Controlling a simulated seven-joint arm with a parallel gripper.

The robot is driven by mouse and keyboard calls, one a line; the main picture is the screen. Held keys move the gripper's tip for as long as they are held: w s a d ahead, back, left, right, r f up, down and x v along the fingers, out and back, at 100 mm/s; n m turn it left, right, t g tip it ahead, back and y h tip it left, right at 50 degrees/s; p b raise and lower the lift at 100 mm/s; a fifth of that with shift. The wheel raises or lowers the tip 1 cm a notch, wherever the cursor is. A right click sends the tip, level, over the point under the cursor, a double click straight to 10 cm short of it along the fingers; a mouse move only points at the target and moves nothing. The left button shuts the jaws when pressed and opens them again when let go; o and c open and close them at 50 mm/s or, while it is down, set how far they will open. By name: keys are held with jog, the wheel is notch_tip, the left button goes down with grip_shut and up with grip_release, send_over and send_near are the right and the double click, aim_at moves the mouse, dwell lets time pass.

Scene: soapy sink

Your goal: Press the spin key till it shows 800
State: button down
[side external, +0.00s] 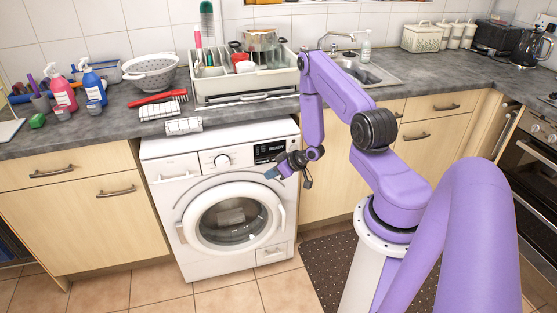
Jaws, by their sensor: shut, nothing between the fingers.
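A white washing machine (232,213) stands under the counter, with its round door shut. Its dark display (270,152) at the upper right of the front seems to read "READY". The spin key and any spin number are too small to make out. My gripper (273,174) is shut and empty, in front of the machine's upper right front, just below the display. I cannot tell whether its tips touch the panel.
The counter above holds a dish rack (245,83), a colander (150,72), a red brush (158,97) and spray bottles (94,84). The detergent drawer (174,168) is at the machine's upper left. A dark mat (333,262) lies on the tiled floor. Wooden cupboards flank the machine.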

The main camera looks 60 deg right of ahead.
jog(key=s+d+f+m+t+h, duration=0.2)
jog(key=s+d+f+m, duration=0.1)
jog(key=s, duration=0.3)
jog(key=shift+d+m+t+h, duration=0.3)
jog(key=shift+m+t, duration=0.1)
jog(key=shift+m, duration=0.2)
jog(key=shift+w, duration=0.1)
jog(key=w+d, duration=0.6)
jog(key=shift+w+d, duration=0.15)
jog(key=shift+d, duration=0.05)
dwell(2.0)
jog(key=shift+w+d, duration=0.15)
jog(key=shift+d, duration=0.05)
jog(key=shift+w+d, duration=0.25)
jog(key=shift+w, duration=0.05)
dwell(1.0)
jog(key=shift+s+a+r, duration=0.1)
jog(key=shift+s, duration=0.05)
jog(key=shift+s+a, duration=0.45)
